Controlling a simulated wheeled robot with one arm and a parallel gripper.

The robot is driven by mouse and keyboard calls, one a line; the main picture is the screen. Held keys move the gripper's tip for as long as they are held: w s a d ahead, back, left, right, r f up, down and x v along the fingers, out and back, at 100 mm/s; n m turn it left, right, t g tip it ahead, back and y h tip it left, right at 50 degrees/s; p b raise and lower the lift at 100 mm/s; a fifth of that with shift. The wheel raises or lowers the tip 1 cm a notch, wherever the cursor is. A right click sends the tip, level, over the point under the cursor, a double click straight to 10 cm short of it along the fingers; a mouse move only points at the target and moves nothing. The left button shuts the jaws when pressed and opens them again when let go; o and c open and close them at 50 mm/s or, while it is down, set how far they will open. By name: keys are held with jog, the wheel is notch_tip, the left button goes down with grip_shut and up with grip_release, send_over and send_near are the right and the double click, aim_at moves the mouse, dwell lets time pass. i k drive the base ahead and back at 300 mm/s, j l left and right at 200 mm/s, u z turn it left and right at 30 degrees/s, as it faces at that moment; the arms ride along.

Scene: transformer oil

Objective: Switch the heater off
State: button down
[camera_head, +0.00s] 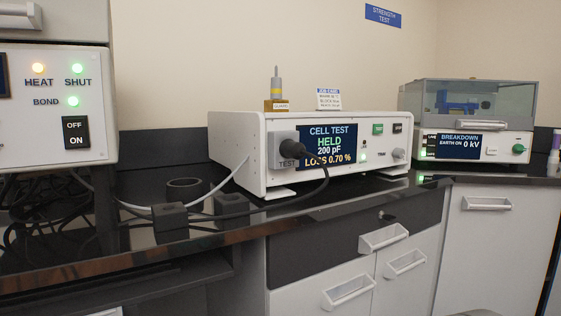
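The heater unit appears to be the white box (25,120) at the left edge, cut off by the picture. It has a lit orange HEAT lamp (38,68), a lit green SHUT lamp (78,68) and a lit green BOND lamp (73,101). Below them is a black rocker switch (75,133) marked OFF at the top and ON at the bottom. I cannot tell from its tilt which side is pressed. My gripper is not in view.
A white cell test instrument (240,150) stands mid-bench, its display reading HELD, with a black plug and cable in front. A breakdown tester (470,120) stands at the right. Black blocks (170,222) and loose cables lie on the dark bench (120,255). Drawer handles (383,237) stick out below.

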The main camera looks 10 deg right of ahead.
aim_at(75, 131)
jog(key=u, duration=1.35)
